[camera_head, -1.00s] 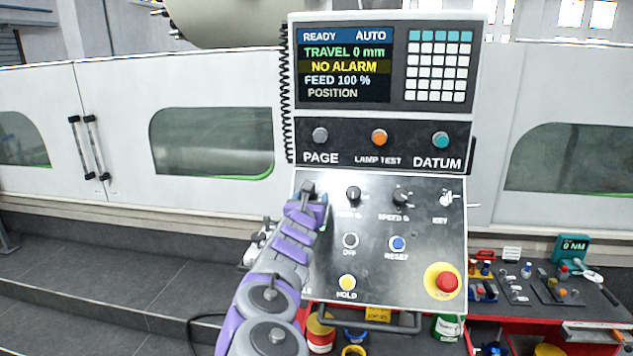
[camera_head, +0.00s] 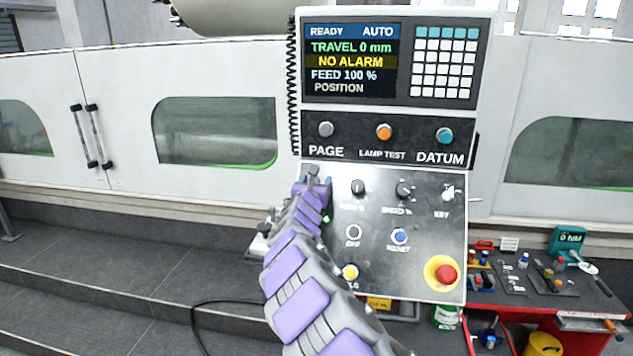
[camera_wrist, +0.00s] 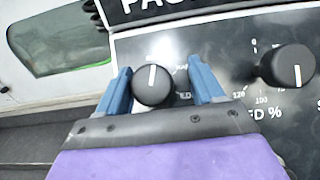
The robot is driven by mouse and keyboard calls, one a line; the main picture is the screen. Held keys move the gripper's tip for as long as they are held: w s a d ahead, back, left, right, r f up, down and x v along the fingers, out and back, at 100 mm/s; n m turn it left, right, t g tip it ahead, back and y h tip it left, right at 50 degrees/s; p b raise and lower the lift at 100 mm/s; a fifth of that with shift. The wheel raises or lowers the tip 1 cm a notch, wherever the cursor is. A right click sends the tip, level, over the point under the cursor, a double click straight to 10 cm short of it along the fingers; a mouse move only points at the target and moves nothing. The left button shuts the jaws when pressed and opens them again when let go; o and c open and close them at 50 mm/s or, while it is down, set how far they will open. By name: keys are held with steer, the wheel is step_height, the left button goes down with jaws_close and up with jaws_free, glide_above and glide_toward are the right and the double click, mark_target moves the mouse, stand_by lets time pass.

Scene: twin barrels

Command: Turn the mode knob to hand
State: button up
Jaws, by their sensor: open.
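The mode knob (camera_wrist: 154,86) is a round black knob with a white pointer line, which points nearly straight up in the wrist view. My gripper (camera_wrist: 163,88) is open, with one blue finger on each side of this knob. Whether the fingers touch it I cannot tell. In the head view my gripper (camera_head: 312,178) is at the upper left of the sloped control panel (camera_head: 430,270), and my arm hides the mode knob there. The display (camera_head: 351,60) above reads READY, AUTO, TRAVEL 0 mm and NO ALARM.
The feed knob (camera_wrist: 287,66) is close on the right. The speed knob (camera_head: 404,190), key switch (camera_head: 449,193) and red stop button (camera_head: 446,275) are farther right. A tool bench (camera_head: 520,300) stands at the lower right. Grey steps lie at the left.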

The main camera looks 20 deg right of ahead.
steer(key=shift+w+a+r, duration=0.1)
steer(key=shift+a+r, duration=0.05)
steer(key=shift+a, duration=0.8)
steer(key=shift+d, duration=0.5)
steer(key=shift+c, duration=0.4)
steer(key=shift+d, duration=0.55)
steer(key=c, duration=0.3)
steer(key=shift+w+a, duration=0.1)
steer(key=shift+a, duration=0.3)
steer(key=c, duration=0.4)
steer(key=shift+a, duration=0.1)
steer(key=shift+c, duration=0.9)
